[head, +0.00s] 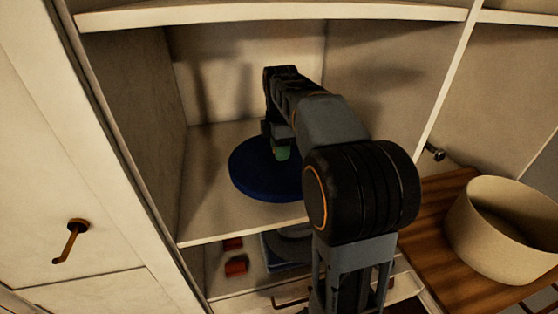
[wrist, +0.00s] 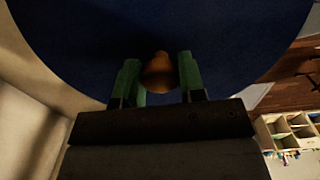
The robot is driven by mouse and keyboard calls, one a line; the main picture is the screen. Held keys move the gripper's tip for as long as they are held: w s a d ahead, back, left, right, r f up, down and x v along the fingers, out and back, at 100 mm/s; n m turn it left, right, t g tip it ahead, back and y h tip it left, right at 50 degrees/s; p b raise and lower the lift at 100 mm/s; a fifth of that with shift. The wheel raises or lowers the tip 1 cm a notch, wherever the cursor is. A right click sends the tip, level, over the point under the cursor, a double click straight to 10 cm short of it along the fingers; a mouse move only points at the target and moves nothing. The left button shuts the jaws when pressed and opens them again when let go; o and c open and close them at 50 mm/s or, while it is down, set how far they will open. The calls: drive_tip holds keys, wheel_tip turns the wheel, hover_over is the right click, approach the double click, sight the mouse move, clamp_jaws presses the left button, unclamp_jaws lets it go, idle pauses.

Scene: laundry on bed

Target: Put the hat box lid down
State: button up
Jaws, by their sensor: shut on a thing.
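The hat box lid (head: 250,174) is a flat, dark blue disc inside an open cubby of the white cabinet. In the wrist view the lid (wrist: 215,30) fills the upper part, with a brown knob (wrist: 159,78) at its middle. My gripper (head: 281,153) is above the lid, and its green fingers (wrist: 160,70) are shut on the knob. The lid looks about level and low over the cubby floor (head: 215,226). I cannot tell whether it touches the floor. My arm hides the lid's right side in the head view.
A round, open beige box (head: 505,235) stands on a wooden top (head: 430,215) at the right. Below the cubby, a lower compartment holds small red items (head: 235,266) and a grey-blue thing (head: 280,250). Cubby walls stand close at left and behind.

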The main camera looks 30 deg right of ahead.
drive_tip(key=shift+f, duration=2)
drive_tip(key=shift+f, duration=0.1)
drive_tip(key=o, duration=1)
drive_tip(key=shift+c, duration=0.2)
wheel_tip(320, 180, up, 12)
drive_tip(key=shift+r+p, duration=0.1)
drive_tip(key=shift+p, duration=0.25)
